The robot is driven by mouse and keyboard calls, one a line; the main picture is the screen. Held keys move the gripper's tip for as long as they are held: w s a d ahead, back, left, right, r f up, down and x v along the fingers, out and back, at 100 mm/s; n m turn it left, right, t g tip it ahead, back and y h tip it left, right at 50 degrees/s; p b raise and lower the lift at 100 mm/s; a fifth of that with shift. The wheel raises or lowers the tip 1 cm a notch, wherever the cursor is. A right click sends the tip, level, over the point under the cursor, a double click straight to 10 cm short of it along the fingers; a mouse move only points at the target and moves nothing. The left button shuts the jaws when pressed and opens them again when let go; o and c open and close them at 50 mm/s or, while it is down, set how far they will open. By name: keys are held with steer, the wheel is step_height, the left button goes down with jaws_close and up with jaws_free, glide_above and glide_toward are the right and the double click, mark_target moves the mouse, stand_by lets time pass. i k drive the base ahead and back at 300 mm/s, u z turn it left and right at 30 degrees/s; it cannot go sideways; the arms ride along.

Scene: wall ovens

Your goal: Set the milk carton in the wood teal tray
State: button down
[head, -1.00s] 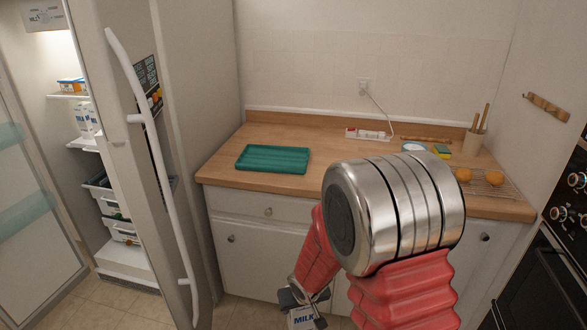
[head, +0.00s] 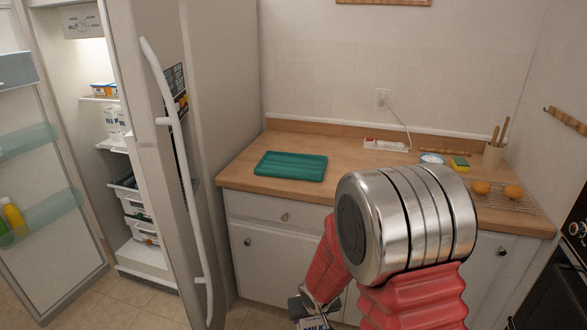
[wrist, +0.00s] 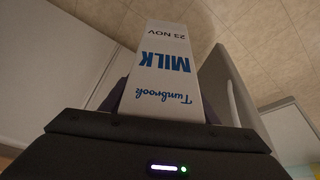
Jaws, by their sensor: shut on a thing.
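The milk carton (wrist: 168,72) is white with blue lettering and fills the middle of the wrist view, between the fingers of my gripper (wrist: 165,100). In the head view only the top of the carton (head: 312,323) shows at the bottom edge, below my gripper (head: 312,306). My gripper is shut on the carton and holds it in front of the lower cabinets, below counter height. The teal tray (head: 290,166) lies flat and empty on the left part of the wood counter (head: 245,176), up and left of my gripper.
The fridge door (head: 150,150) stands open at the left, with more milk cartons (head: 116,122) on a shelf inside. A power strip (head: 384,144), bowl (head: 432,158), sponge (head: 460,164) and rack with oranges (head: 512,192) occupy the counter's right. The counter beside the tray is clear.

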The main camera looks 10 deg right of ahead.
mark_target(305, 171)
steer(key=u, duration=0.05)
steer(key=i, duration=0.9)
steer(key=z, duration=0.1)
